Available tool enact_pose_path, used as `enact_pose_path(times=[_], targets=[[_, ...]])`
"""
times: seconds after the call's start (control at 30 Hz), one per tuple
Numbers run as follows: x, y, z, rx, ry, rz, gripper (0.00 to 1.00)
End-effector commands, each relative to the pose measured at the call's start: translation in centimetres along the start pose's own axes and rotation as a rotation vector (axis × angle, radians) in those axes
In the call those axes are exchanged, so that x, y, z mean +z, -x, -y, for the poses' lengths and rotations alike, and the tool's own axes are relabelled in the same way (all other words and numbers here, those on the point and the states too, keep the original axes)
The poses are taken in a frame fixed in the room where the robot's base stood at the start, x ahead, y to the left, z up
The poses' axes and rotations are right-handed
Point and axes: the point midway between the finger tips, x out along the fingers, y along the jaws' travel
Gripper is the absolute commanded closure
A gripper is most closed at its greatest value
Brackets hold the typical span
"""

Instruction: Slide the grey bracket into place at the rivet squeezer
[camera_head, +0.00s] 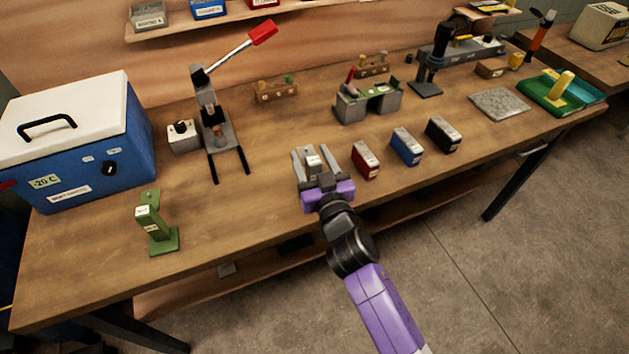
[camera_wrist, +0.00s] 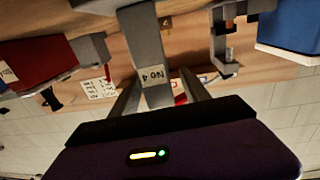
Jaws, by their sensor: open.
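The grey bracket (camera_head: 313,161) stands on the workbench in the head view, between the two fingers of my gripper (camera_head: 316,165). In the wrist view the bracket (camera_wrist: 147,45) stands between the fingers with its label reading "NO 4" upside down. My gripper is open around it; I cannot tell whether either finger touches it. The rivet squeezer (camera_head: 208,105) stands further left and back on the bench, with a raised red-handled lever and two dark rails reaching toward the front. The bracket is apart from the squeezer.
A green bracket (camera_head: 152,224) stands at the front left, beside a blue cooler (camera_head: 85,165). A red block (camera_head: 366,160), a blue block (camera_head: 406,147) and a black block (camera_head: 443,134) stand right of my gripper. Bare bench lies between bracket and squeezer.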

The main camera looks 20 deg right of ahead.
Motion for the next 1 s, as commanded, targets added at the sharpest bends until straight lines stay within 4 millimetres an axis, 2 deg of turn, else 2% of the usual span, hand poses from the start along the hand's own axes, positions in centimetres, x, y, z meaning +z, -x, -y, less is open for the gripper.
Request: enact_pose_path(times=[0.1,0.33,0.6,1.0], targets=[[0.05,-0.73,-0.07,0.001,0.001,0.000,0.45],[0.05,-0.77,-0.04,0.001,0.000,0.001,0.45],[0.06,-0.75,-0.03,0.001,0.000,0.001,0.98],[0.07,-0.73,-0.01,0.000,0.000,0.001,1.00]])
